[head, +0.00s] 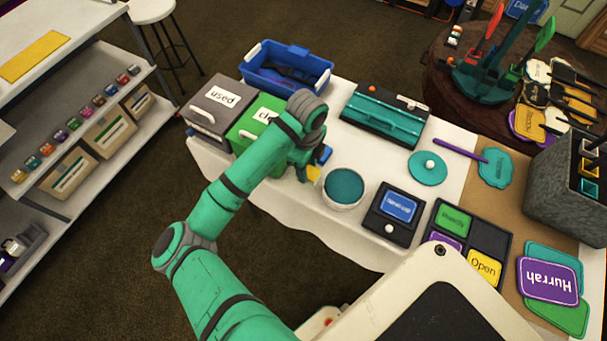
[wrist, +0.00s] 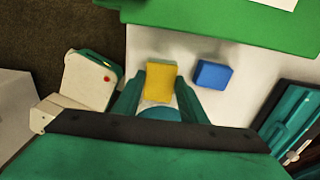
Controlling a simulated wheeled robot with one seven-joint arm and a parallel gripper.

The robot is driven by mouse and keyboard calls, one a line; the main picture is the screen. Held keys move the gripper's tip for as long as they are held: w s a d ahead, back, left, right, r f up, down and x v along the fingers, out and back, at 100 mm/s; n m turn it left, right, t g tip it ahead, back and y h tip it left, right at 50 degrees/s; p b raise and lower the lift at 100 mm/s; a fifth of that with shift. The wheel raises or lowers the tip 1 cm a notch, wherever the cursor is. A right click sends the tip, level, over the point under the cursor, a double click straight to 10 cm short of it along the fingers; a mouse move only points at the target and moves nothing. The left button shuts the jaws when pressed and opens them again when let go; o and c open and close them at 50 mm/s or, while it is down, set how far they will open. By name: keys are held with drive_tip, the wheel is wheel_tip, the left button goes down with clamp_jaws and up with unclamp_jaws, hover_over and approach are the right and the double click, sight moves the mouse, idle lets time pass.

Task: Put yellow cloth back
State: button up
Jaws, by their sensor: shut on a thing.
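The yellow cloth (wrist: 159,80) is a small folded block between the two fingers of my gripper (wrist: 160,85) in the wrist view. My gripper is shut on it. In the head view a bit of the yellow cloth (head: 314,173) shows below my gripper (head: 308,170), near the front edge of the white table. I cannot tell whether it touches the table. A blue folded block (wrist: 213,75) lies just right of it. A green box (head: 245,136) with a partly hidden label starting "cl" stands beside a grey box (head: 207,119) labelled "used".
A blue bin (head: 262,78) stands behind the boxes. A round teal-topped tub (head: 344,187) is close right of my gripper. A teal toolbox (head: 385,118) and a black tray with a blue card (head: 399,207) are farther right. A yellow mat (head: 36,57) lies on the left shelf's top.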

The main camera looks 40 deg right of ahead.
drive_tip(key=shift+w+a+f, duration=0.2)
drive_tip(key=shift+a+f, duration=0.35)
drive_tip(key=shift+f, duration=1.65)
drive_tip(key=o, duration=1.1)
drive_tip(key=shift+f, duration=0.1)
